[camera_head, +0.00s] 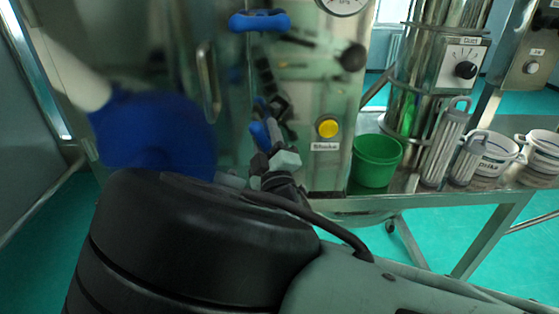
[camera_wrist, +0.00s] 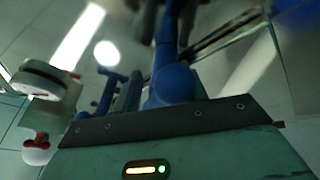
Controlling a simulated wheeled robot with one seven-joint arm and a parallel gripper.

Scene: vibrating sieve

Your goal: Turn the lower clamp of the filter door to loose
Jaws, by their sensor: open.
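The filter door is a shiny steel panel with a vertical handle (camera_head: 208,82). The upper clamp (camera_head: 260,20) is a blue bar lying across the door's right edge. The lower clamp (camera_head: 259,134) is blue and partly hidden behind my gripper (camera_head: 272,150). My gripper is open and sits right at the lower clamp, from below. In the wrist view, a blue part (camera_wrist: 175,85), which looks like the lower clamp, stands close beyond the gripper housing. Its lower part is hidden there. I cannot tell whether the fingers touch it.
A blurred blue round shape (camera_head: 150,135) fills the left foreground.

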